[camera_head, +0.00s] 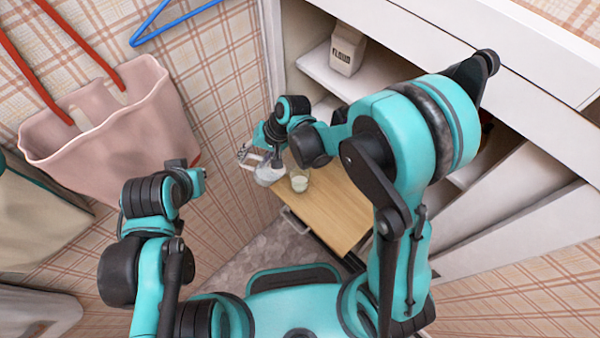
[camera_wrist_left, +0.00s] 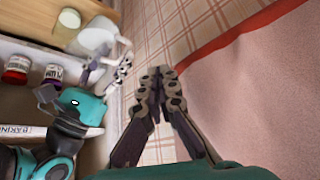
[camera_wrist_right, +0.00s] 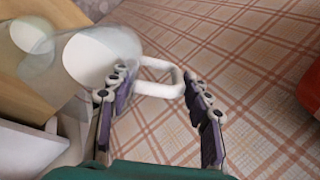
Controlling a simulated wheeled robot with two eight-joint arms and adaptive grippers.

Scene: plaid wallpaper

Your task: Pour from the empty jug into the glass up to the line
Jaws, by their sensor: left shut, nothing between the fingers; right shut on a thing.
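The white jug (camera_head: 268,174) is at the left edge of a small wooden top (camera_head: 343,205). My right gripper (camera_head: 250,158) is shut on its handle, and the fingers reach the handle in the right wrist view (camera_wrist_right: 157,98). The jug's body (camera_wrist_right: 98,55) hides part of what lies behind it. The clear glass (camera_head: 299,181) stands on the wooden top just right of the jug; it also shows in the right wrist view (camera_wrist_right: 32,38). Its line and level are too small to tell. My left gripper (camera_wrist_left: 157,74) is shut and empty, away from both.
A pink bag (camera_head: 110,125) hangs on the plaid wall beside my left arm, below a blue hanger (camera_head: 172,22). A flour package (camera_head: 346,50) stands on a white shelf behind. Small jars (camera_wrist_left: 16,70) show in the left wrist view. Part of the wooden top is clear.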

